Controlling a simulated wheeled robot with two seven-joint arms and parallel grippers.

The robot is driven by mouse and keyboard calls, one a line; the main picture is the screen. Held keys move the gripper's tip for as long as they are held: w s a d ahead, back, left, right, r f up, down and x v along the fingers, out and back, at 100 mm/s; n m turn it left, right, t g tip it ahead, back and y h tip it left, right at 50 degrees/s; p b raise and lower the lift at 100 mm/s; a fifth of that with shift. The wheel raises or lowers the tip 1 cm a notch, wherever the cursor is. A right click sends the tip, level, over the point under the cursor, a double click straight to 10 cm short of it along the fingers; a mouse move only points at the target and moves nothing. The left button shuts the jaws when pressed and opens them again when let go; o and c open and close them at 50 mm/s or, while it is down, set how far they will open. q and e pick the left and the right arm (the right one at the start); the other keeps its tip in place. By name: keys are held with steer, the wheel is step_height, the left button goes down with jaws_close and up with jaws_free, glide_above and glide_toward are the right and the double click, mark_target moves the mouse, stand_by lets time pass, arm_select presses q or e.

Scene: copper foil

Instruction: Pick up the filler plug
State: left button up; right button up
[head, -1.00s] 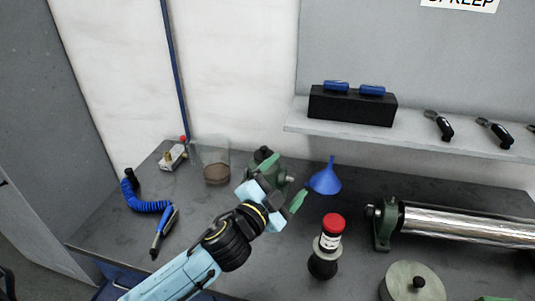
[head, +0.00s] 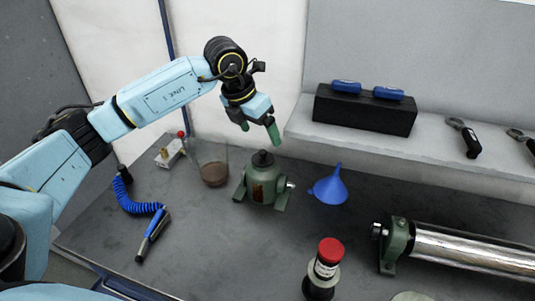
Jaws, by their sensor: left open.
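A green housing (head: 264,187) stands on the dark bench in the middle of the head view. A black plug-like cap (head: 262,158) sits on its top; it is the likely filler plug. A small silver fitting (head: 291,186) sticks out of the housing's right side. My left gripper (head: 259,130) is open and empty, its green-tipped fingers pointing down. In the picture it is just above the black cap, with a visible gap. My right gripper is not in view.
A blue funnel (head: 329,187) lies right of the housing, and a clear beaker (head: 213,170) with brown contents stands left. A red-capped bottle (head: 325,268) and chrome cylinder (head: 470,250) are at front right. A coiled blue air gun (head: 150,238) lies left. A shelf (head: 440,146) runs behind.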

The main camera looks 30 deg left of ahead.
mark_target(262, 152)
arm_select(q)
steer(key=shift+y, duration=0.6)
steer(key=f, duration=0.2)
steer(key=w+a+f, duration=0.1)
steer(key=f, duration=0.1)
steer(key=w+a+f, duration=0.1)
steer(key=f, duration=0.1)
steer(key=shift+w+a+f+p, duration=0.2)
steer(key=shift+f+p, duration=0.1)
steer(key=shift+f, duration=0.1)
steer(key=x, duration=0.2)
steer(key=w+p+x, duration=0.1)
steer(key=x, duration=0.1)
steer(key=shift+w+f, duration=0.2)
steer(key=shift+f, duration=0.3)
steer(key=c, duration=1.2)
steer(key=shift+o, duration=0.2)
